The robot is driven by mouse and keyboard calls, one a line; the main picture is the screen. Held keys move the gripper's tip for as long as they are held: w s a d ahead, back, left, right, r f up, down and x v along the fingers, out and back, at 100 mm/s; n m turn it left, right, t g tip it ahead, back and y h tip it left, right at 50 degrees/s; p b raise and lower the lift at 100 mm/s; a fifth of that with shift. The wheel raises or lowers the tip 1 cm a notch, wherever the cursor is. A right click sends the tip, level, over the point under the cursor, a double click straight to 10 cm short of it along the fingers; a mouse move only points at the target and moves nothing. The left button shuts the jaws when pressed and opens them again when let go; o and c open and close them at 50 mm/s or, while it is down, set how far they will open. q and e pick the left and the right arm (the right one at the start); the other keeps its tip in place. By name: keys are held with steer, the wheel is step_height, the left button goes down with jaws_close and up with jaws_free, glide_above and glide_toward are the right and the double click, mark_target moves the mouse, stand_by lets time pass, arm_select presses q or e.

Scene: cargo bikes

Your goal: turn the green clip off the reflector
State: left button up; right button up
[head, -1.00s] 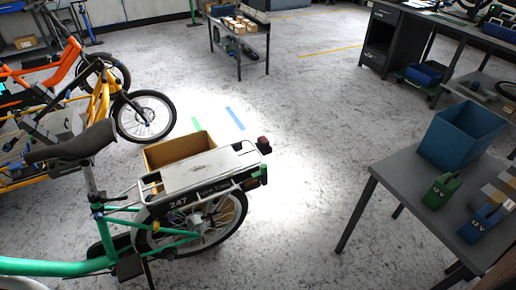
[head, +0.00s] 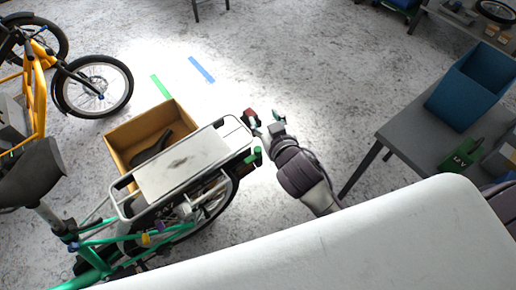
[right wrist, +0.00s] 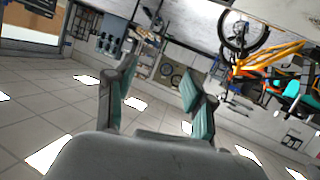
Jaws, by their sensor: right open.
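The bike's rear rack (head: 180,166) carries a red reflector (head: 250,117) at its back corner. A green piece (head: 253,156), which looks like the green clip, sits at the rack's rear edge, nearer to me than the reflector. My right gripper (head: 266,120) is open, just right of the reflector in the head view. I cannot tell whether a finger touches the reflector. In the right wrist view my two teal-padded fingers (right wrist: 158,92) stand apart with nothing held between them. Neither reflector nor clip can be made out there. My left gripper is not in view.
A brown box (head: 118,140) with a dark object inside stands beside the rack. A grey table (head: 405,138) with a blue bin (head: 468,88) and a green box (head: 462,156) is at right. An orange-yellow bike (head: 38,85) stands at upper left. Floor behind the rack is open.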

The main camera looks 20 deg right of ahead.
steer(key=w+a+r+n+t+y, duration=0.2)
steer(key=a+r+n+y, duration=0.1)
steer(key=a+r+y, duration=0.4)
steer(key=w+a+r+n+t+y, duration=0.1)
steer(key=a+r+n+t+y, duration=0.3)
steer(key=r, duration=0.5)
steer(key=s+a+f+n+g+y, duration=0.1)
steer(key=s+a+n+g+y, duration=0.25)
steer(key=a+n+g, duration=0.35)
steer(key=s+a+n+g+y, duration=0.2)
steer(key=a+n+g+y, duration=0.3)
steer(key=a+n+g, duration=0.15)
steer(key=g+h, duration=0.7)
steer(key=h, duration=1.3)
glide_above(258, 149)
step_height(258, 149, down, 20)
step_height(258, 149, down, 13)
steer(key=shift+w+f, duration=0.1)
